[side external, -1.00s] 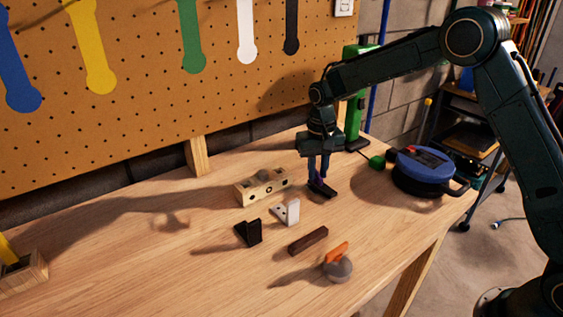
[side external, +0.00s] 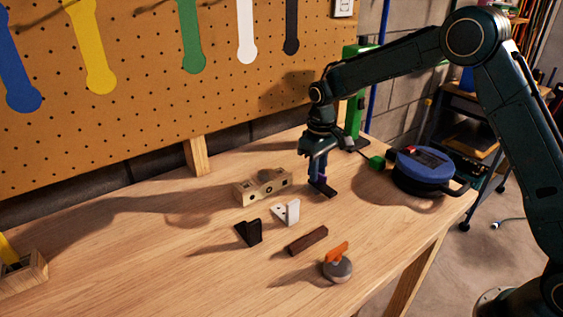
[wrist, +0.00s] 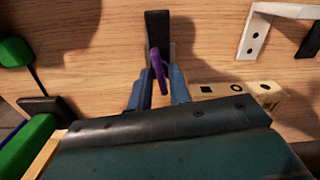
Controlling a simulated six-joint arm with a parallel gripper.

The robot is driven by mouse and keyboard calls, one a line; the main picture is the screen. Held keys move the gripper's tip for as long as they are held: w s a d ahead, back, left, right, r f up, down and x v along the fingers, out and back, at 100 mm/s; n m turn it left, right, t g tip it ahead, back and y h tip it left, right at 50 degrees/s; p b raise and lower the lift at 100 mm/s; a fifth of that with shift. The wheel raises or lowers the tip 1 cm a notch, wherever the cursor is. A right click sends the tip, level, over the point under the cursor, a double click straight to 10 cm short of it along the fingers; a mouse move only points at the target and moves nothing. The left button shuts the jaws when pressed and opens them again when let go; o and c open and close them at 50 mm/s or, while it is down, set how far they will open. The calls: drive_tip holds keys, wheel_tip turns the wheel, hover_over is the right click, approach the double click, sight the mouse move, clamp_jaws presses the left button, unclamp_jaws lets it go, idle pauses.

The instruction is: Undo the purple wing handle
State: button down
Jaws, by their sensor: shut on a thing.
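The purple wing handle (wrist: 158,66) stands on a small black base (side external: 323,188) on the workbench, to the right of the wooden block with holes. My gripper (side external: 318,170) points straight down over it. In the wrist view the two blue-grey fingers of my gripper (wrist: 158,88) are on either side of the purple wing, shut on it. The black base (wrist: 158,28) also shows there beyond the fingertips. In the side view the fingers hide most of the purple handle, and its lower joint cannot be made out.
The wooden block (side external: 263,187) stands close at left. A white bracket (side external: 287,212), black bracket (side external: 248,232), dark bar (side external: 308,240) and orange-winged grey knob (side external: 338,262) lie nearer. A blue round device (side external: 423,168) and green stand (side external: 354,100) are at right and behind. The bench's left middle is clear.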

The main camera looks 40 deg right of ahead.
drive_tip(key=shift+f, duration=0.2)
drive_tip(key=c, duration=1.5)
unclamp_jaws()
drive_tip(key=shift+c, duration=0.2)
drive_tip(key=shift+r, duration=0.1)
wheel_tip(320, 180, up, 14)
